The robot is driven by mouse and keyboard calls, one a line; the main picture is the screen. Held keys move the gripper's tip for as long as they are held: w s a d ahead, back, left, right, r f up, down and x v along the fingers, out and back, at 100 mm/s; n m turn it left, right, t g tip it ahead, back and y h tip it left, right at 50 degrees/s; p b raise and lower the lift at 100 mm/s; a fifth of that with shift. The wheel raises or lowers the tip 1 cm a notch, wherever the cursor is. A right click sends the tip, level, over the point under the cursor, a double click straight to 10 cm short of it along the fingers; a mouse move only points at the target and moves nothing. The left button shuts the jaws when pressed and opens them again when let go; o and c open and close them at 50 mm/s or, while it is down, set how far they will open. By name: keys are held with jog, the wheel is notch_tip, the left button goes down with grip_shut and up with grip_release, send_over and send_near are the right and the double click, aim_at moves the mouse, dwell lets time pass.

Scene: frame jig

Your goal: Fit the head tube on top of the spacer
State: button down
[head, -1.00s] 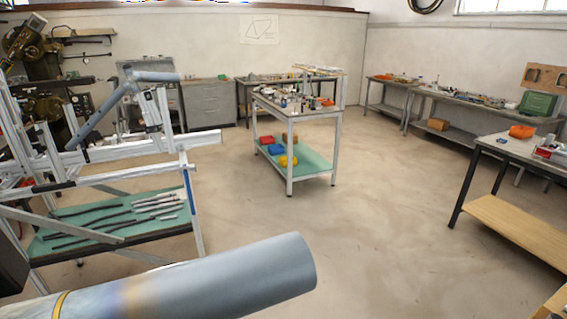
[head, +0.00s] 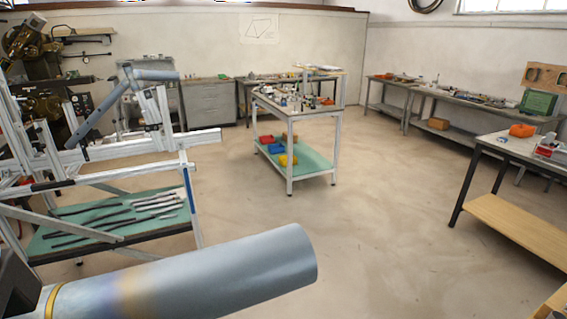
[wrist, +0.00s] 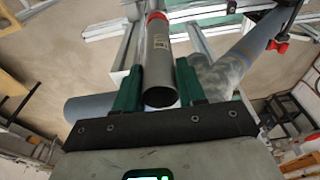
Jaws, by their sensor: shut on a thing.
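In the wrist view, my gripper (wrist: 160,88) has its two green fingers shut on either side of a grey metal tube, which I take as the head tube (wrist: 160,68). Its open near end faces the camera, and a small label shows on its side. A red band (wrist: 156,16) shows at the far end of the tube. I cannot tell whether this band is the spacer or whether it touches the tube. The pale metal jig (head: 110,155) stands at the left in the head view. I cannot make out the gripper or held tube there.
Pale jig rails (wrist: 200,40) lie close around the tube in the wrist view. A green shelf (head: 62,240) with several rods sits low in the jig. A trolley (head: 292,112) stands mid-room, and a bench (head: 497,146) at the right. The floor between is clear.

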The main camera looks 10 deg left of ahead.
jog(key=shift+f, duration=0.45)
jog(key=c, duration=0.6)
grip_release()
jog(key=shift+r, duration=0.1)
jog(key=r, duration=0.3)
jog(key=s+r, duration=0.1)
jog(key=r, duration=0.3)
jog(key=r+b, duration=0.1)
jog(key=r, duration=0.2)
jog(key=shift+s+d+r, duration=0.15)
jog(key=shift+d+r, duration=0.15)
jog(key=shift+d, duration=0.1)
